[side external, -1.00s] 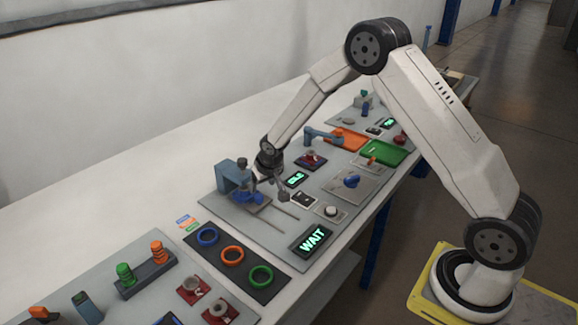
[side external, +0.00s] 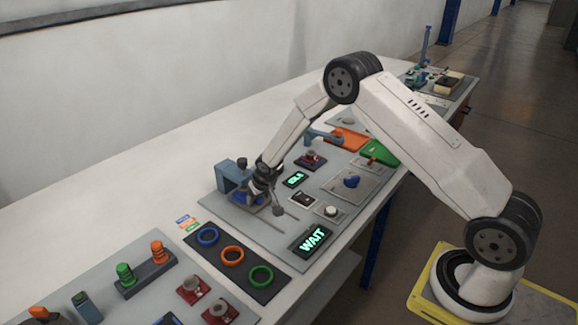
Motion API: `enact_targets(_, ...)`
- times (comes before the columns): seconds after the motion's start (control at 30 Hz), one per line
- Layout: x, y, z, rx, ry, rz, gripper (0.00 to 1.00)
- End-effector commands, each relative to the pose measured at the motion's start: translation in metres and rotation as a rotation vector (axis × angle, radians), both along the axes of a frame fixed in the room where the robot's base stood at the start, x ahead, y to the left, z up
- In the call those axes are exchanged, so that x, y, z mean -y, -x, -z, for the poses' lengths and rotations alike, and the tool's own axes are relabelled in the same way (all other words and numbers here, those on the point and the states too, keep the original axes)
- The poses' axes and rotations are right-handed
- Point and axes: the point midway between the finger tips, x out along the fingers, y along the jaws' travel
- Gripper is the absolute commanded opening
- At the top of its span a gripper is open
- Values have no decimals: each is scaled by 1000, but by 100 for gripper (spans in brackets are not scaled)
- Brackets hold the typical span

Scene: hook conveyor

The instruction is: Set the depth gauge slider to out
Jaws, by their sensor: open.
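My gripper (side external: 265,197) points down over the grey panel (side external: 222,211), just right of the blue press-like frame (side external: 232,174). It is open; its fingertips are small and partly merge with the parts behind. A small grey block (side external: 279,211) shows at its right, near thin dark lines on the panel. I cannot tell whether this block is the depth gauge slider, nor read any gauge mark. A blue part (side external: 239,196) lies low beside the frame, partly hidden by my gripper.
A lit WAIT display (side external: 312,239) and a white round button (side external: 331,211) stand to the right. A dark mat (side external: 262,294) with blue, orange and green rings lies in front. Orange and green trays (side external: 348,139) lie farther back. The white table behind the panel is clear.

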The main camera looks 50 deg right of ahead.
Motion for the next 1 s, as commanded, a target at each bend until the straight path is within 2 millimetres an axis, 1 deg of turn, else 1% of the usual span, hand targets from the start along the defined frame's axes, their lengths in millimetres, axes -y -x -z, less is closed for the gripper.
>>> enact_targets(0.27,0,0,0,0,0,0,75)
enact_targets(0.3,0,0,0,0,0,0,62)
enact_targets(0.37,0,0,0,0,0,0,43)
enact_targets(0.4,0,0,0,0,0,0,31)
enact_targets(0.47,0,0,0,0,0,0,12)
enact_targets(0.5,0,0,0,0,0,0,0)
enact_targets(1.0,0,0,0,0,0,0,0)
